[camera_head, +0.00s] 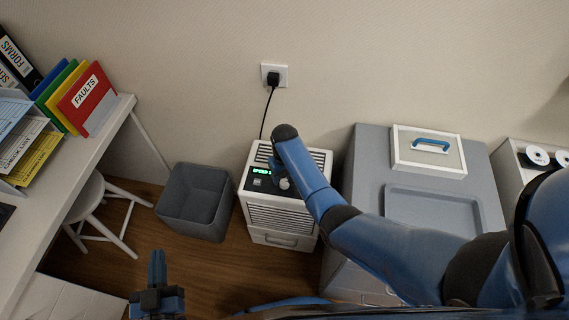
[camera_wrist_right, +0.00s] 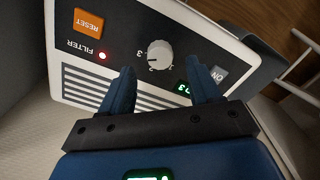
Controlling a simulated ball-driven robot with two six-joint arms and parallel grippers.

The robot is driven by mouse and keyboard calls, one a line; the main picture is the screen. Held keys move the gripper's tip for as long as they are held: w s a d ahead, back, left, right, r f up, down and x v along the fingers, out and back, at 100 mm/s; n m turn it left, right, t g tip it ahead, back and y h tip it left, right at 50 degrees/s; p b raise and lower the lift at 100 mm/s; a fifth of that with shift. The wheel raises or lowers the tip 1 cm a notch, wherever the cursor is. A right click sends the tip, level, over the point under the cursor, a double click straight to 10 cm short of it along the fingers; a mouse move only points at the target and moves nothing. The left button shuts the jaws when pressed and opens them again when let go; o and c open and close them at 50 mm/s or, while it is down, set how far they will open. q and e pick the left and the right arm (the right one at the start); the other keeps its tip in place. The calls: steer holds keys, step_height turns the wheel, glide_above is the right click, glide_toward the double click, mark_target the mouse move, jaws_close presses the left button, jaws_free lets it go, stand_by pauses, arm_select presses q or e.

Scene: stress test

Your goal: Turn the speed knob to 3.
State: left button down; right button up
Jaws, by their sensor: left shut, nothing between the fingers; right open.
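The white speed knob (camera_wrist_right: 160,54) sits on the dark top panel of a white slatted unit (camera_head: 284,218). Small numerals, including a 3, are printed around it; its pointer direction is too small to tell. In the head view the knob (camera_head: 284,183) shows beside my right arm. My right gripper (camera_wrist_right: 160,66) is open, its fingers on either side of the knob's near side, apart from it. A green display (camera_wrist_right: 182,90) is partly hidden by a finger; in the head view it begins "SPEED". My left gripper (camera_head: 157,268) is shut and empty, low over the floor.
The panel also has an orange RESET button (camera_wrist_right: 88,22), a lit red FILTER light (camera_wrist_right: 102,55) and a grey ON button (camera_wrist_right: 219,74). A grey bin (camera_head: 196,203) stands left of the unit, a grey cabinet (camera_head: 365,165) right. A plug (camera_head: 273,78) and cord are behind.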

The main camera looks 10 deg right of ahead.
step_height(320, 180, up, 7)
steer(key=shift+p, duration=0.4)
stand_by(0.4)
steer(key=w+a+r+t+y, duration=0.2)
steer(key=w+r+t, duration=0.55)
steer(key=w, duration=0.25)
step_height(320, 180, up, 7)
steer(key=m+t, duration=0.1)
steer(key=t, duration=0.9)
glide_above(284, 181)
steer(key=s+d, duration=0.3)
steer(key=d, duration=0.1)
steer(key=s+d+r+m+h, duration=0.1)
steer(key=s+d, duration=0.1)
steer(key=s, duration=1.1)
steer(key=s+d+r+h, duration=0.1)
steer(key=s+d+r, duration=0.1)
steer(key=s, duration=1.1)
steer(key=shift+s+d+r+m, duration=0.25)
steer(key=shift+s+d+m, duration=0.15)
steer(key=shift+d, duration=0.35)
